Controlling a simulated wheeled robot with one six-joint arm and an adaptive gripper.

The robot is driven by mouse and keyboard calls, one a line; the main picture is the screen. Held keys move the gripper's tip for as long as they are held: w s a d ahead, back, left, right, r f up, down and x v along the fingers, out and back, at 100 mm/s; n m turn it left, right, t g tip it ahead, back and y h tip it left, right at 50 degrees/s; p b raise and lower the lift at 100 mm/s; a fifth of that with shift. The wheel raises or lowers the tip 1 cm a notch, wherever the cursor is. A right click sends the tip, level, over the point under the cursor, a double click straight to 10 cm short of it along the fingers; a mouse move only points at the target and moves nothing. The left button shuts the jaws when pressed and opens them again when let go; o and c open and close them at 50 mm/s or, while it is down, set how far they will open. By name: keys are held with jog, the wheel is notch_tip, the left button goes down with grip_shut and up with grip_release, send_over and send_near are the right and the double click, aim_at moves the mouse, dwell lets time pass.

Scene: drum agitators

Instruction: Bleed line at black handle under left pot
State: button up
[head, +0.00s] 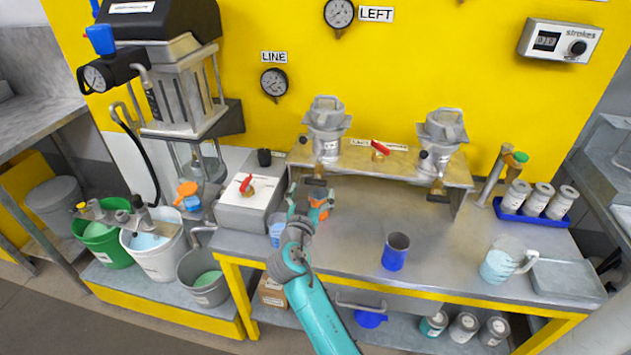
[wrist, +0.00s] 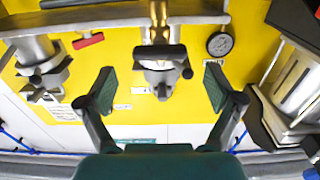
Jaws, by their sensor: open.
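The left pot (head: 327,130) is a grey metal vessel on the raised shelf against the yellow wall. Below it a black handle (head: 318,181) sticks out under the shelf edge. My gripper (head: 306,200) is just below and left of that handle, open and empty. In the wrist view, which looks upside down, the black handle (wrist: 160,52) crosses a brass valve (wrist: 158,18) at the upper middle. It lies between the lines of my two spread fingers (wrist: 161,85), beyond the tips and apart from them. The LINE gauge (head: 274,83) hangs on the wall; its reading is too small to tell.
A red-handled valve (head: 380,150) sits on the shelf between the pots; the right pot (head: 441,135) has its own valve. A grey box with a red lever (head: 247,187) is left of my gripper. A light blue cup (head: 277,233) stands close to my arm. A blue cup (head: 396,252) stands right.

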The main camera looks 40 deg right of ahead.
aim_at(315, 183)
jog(key=shift+x, duration=2.4)
jog(key=c, duration=1.2)
